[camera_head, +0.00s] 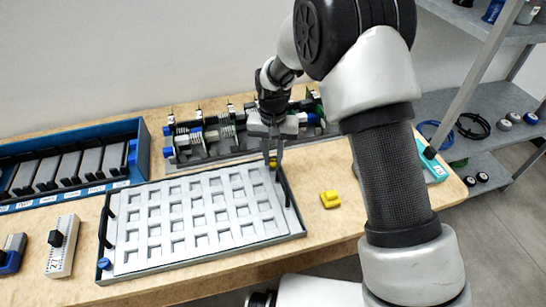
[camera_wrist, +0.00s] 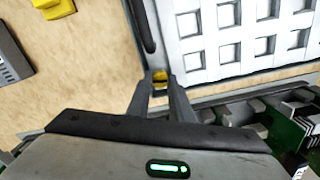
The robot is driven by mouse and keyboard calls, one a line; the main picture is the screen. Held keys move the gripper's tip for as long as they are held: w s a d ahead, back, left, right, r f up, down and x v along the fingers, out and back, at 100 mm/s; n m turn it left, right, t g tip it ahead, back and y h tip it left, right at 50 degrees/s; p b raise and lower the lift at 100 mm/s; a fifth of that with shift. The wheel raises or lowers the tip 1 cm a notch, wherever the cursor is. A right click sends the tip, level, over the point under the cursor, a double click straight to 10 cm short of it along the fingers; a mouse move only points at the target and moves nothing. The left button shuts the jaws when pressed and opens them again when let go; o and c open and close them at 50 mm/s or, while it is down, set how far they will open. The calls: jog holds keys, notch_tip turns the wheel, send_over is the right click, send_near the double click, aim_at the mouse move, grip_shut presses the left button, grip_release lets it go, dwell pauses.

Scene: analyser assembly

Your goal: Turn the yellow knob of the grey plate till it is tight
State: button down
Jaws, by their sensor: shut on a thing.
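The grey plate (camera_head: 225,247) with a grid of square windows lies on the wooden table; part of it also shows in the wrist view (camera_wrist: 215,48). The yellow knob (camera_wrist: 160,75) is at the plate's far right corner, and only a small part of it shows between the fingertips. My gripper (camera_head: 273,160) points down at that corner. Its two fingers (camera_wrist: 160,88) are shut on the yellow knob in the wrist view. How far the knob is turned cannot be told.
A loose yellow block (camera_head: 330,200) lies right of the plate. A blue rack (camera_head: 145,150) stands at the left, and a board with green and grey parts (camera_head: 195,150) stands behind. A blue knob (camera_head: 103,264) is at the plate's near left corner. The table's right front is mostly clear.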

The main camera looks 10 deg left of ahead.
jog(key=m, duration=0.4)
jog(key=shift+r+m, duration=0.2)
jog(key=shift+m, duration=0.1)
jog(key=m+p, duration=0.1)
jog(key=m, duration=0.3)
jog(key=shift+w, duration=0.1)
jog(key=m+p, duration=0.1)
jog(key=m, duration=0.3)
jog(key=shift+r+p, duration=0.1)
jog(key=shift+p, duration=0.25)
jog(key=m+p, duration=0.2)
jog(key=m, duration=0.2)
jog(key=shift+m, duration=0.3)
jog(key=m+p, duration=0.2)
jog(key=m, duration=0.2)
jog(key=shift+r+m, duration=0.1)
jog(key=shift+m, duration=0.2)
jog(key=m+p, duration=0.2)
jog(key=m, duration=0.2)
jog(key=shift+a, duration=0.1)
jog(key=m+p, duration=0.2)
jog(key=m, duration=0.2)
jog(key=shift+m, duration=0.4)
jog(key=shift+m+p, duration=0.6)
jog(key=shift+m, duration=1)
